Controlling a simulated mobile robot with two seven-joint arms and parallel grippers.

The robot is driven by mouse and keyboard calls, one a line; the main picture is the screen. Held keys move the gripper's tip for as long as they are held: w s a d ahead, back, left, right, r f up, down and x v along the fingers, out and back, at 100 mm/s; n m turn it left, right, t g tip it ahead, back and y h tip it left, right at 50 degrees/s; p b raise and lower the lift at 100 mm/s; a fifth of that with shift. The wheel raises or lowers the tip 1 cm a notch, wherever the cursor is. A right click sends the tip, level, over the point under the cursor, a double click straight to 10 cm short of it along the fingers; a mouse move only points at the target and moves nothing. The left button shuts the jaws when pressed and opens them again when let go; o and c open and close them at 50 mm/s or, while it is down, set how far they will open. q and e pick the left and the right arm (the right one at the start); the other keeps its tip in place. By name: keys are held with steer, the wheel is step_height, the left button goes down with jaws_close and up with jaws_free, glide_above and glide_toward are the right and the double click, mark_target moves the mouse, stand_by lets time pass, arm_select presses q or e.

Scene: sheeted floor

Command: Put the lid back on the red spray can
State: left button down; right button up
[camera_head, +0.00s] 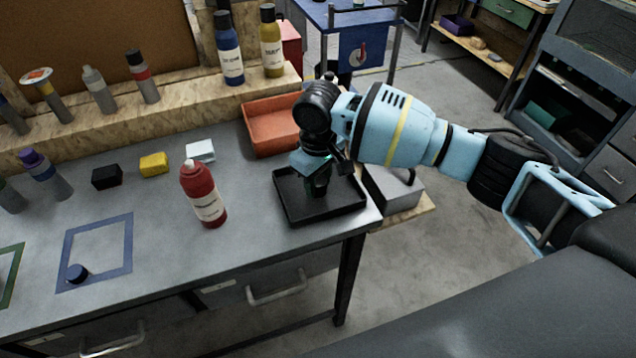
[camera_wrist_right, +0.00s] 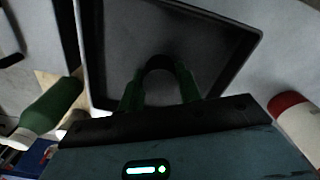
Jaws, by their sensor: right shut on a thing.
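The red spray can (camera_head: 203,195) stands upright on the grey workbench, with its pale nozzle bare. Part of it also shows at the right edge of the right wrist view (camera_wrist_right: 297,118). My right gripper (camera_head: 319,188) points down over the black tray (camera_head: 328,215), to the right of the can. In the right wrist view, its green fingers (camera_wrist_right: 160,88) are shut on a small dark, round lid-like thing (camera_wrist_right: 160,63). The thing is so dark against the tray that I cannot tell its colour or whether it touches the tray. My left gripper is out of view.
An orange bin (camera_head: 271,128) stands behind the tray. Black (camera_head: 107,177), yellow (camera_head: 154,164) and white (camera_head: 200,151) blocks lie left of it. A dark blue cap (camera_head: 77,273) lies in a blue outlined square. Bottles stand along the back ledge.

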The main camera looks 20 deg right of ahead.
steer(key=shift+r, duration=0.45)
steer(key=r, duration=0.2)
steer(key=shift+s+a+r, duration=0.2)
steer(key=shift+a+r, duration=0.15)
steer(key=shift+r, duration=0.05)
steer(key=s+a, duration=0.3)
steer(key=a, duration=0.1)
steer(key=s+a, duration=0.3)
steer(key=a, duration=0.1)
steer(key=s+a+r+p, duration=0.1)
steer(key=s+a, duration=0.2)
steer(key=a, duration=0.1)
steer(key=shift+s+a+r, duration=0.1)
steer(key=shift+a, duration=0.05)
